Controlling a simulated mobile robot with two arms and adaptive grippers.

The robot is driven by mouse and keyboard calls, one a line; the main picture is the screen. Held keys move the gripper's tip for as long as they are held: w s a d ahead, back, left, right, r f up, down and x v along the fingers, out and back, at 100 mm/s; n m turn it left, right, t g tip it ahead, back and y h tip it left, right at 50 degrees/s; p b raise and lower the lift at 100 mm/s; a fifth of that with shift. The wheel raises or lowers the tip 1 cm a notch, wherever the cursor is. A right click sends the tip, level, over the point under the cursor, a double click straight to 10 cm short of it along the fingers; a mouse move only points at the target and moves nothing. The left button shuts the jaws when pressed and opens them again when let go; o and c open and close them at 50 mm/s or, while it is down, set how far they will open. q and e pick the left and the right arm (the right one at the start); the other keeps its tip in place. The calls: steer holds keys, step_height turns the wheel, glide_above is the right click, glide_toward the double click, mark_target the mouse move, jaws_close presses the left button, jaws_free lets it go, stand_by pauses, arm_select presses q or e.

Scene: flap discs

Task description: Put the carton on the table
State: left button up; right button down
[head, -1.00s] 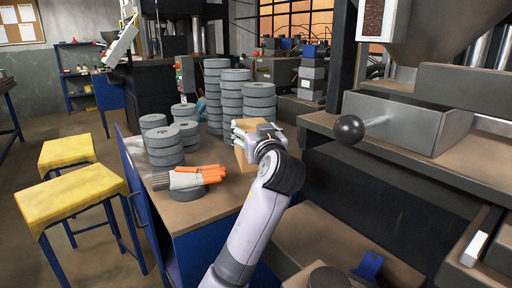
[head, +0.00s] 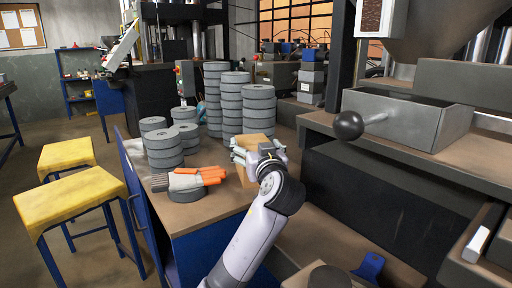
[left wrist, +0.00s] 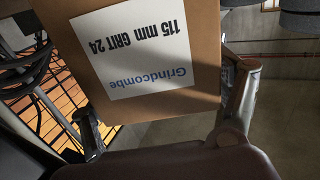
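The carton (head: 246,174) is a brown box in my left gripper (head: 241,149), over the right part of the brown-topped blue table (head: 205,213) in the head view. My left gripper is shut on it, and its fingers lie along opposite sides near the top. In the left wrist view the carton (left wrist: 205,55) shows a white label reading Grindcombe, 115 mm GRIT 24, between the fingers. My arm hides part of the carton. I cannot tell whether its bottom touches the table. My right gripper is not in view.
Stacks of grey flap discs (head: 258,108) stand behind and left of the carton. An orange and grey glove (head: 198,178) lies on discs (head: 186,194) at the front. Yellow stools (head: 75,198) are left; a machine with a grey drawer (head: 408,118) is right.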

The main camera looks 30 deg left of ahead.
arm_select(q)
steer(key=shift+o, duration=1)
